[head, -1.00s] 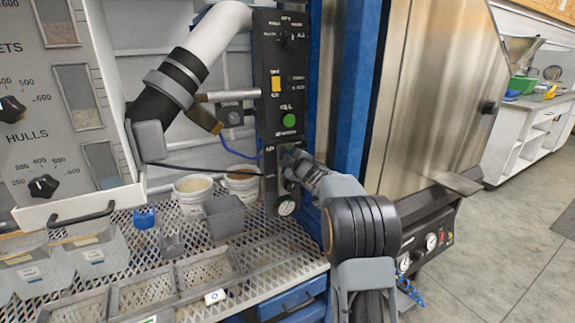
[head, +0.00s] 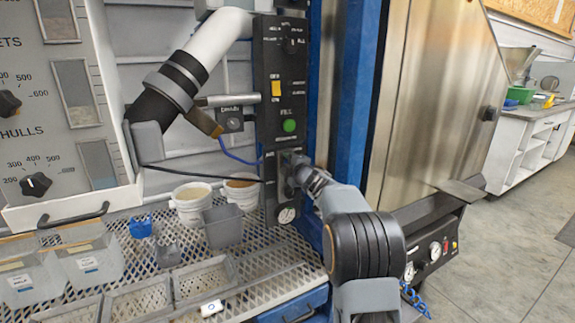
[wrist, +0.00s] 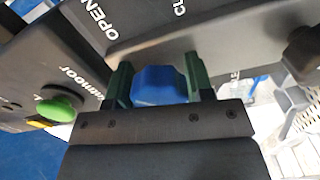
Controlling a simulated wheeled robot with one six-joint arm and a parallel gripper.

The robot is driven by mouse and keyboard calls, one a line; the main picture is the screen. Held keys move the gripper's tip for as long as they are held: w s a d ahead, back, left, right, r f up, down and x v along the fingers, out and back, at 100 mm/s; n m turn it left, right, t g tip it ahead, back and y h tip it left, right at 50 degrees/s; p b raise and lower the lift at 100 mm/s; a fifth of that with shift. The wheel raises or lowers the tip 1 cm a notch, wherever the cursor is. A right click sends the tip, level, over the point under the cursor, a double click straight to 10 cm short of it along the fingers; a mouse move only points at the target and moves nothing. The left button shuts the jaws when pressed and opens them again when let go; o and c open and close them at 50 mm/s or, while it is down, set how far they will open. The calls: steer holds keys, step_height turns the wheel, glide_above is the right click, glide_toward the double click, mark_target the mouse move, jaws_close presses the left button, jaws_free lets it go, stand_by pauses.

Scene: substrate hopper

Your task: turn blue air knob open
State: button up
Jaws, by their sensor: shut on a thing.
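The blue air knob (wrist: 160,86) shows in the wrist view between the two green fingertips of my gripper (wrist: 158,80). My gripper is shut on it, one finger on each side. The printed word OPEN is on the dark panel to the upper left of the knob, and a cut-off "CL" is to the upper right. In the head view my gripper (head: 291,170) is at the lower part of the black control panel (head: 267,112), and hides the knob there. I cannot tell which way the knob points.
A green button (head: 289,125) and a yellow switch (head: 276,88) sit above my gripper on the panel. A round gauge (head: 286,215) is just below it. A blue post (head: 345,110) stands close to the right. White buckets and a grey bin (head: 223,226) stand left on the mesh shelf.

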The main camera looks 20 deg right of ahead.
steer(key=o, duration=0.9)
steer(key=shift+o, duration=0.2)
